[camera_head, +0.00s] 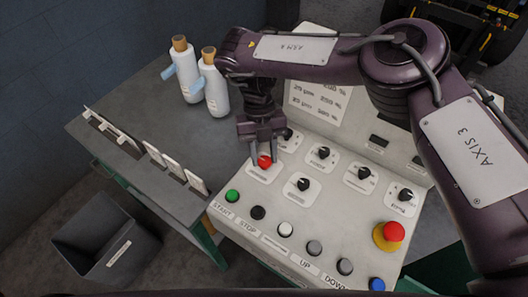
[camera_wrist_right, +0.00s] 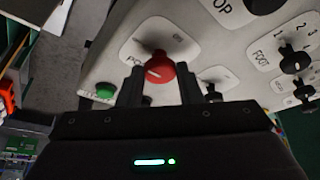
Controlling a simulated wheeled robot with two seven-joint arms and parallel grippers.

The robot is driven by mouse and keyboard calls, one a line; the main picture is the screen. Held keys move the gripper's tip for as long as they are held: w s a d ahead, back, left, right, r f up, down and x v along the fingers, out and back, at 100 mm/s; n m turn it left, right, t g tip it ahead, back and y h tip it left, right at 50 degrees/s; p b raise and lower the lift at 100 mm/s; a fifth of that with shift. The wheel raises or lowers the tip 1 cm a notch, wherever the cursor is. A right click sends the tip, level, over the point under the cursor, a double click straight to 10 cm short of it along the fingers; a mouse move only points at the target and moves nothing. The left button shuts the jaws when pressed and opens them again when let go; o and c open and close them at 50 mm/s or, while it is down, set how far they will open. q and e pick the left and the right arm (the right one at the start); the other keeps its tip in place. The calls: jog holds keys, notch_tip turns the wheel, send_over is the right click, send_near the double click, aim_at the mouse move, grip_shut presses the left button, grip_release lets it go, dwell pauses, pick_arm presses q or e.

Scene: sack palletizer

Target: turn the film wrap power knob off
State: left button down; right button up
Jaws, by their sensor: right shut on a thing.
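The film wrap power knob is the red knob (camera_head: 264,161) on a white plate at the upper left of the control panel (camera_head: 330,245). In the right wrist view the red knob (camera_wrist_right: 158,72) shows a white pointer line, and its label is partly hidden. My right gripper (camera_head: 262,150) comes down from above onto this knob. Its two fingers (camera_wrist_right: 160,88) stand on either side of it, shut on it. My left gripper is in neither view.
Black selector knobs (camera_head: 323,152) sit close to the right of the red knob. A green button (camera_head: 232,196) and a red emergency stop (camera_head: 393,232) are on the same panel. Two white bottles (camera_head: 214,90) stand on the grey table behind. A dark bin (camera_head: 105,240) is at lower left.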

dwell(0.3)
jog(key=o, duration=1)
jog(key=shift+c, duration=0.2)
jog(key=shift+r, duration=0.1)
jog(key=v, duration=0.7)
jog(key=shift+r+b, duration=0.3)
jog(key=shift+b, duration=0.1)
jog(key=shift+w, duration=0.15)
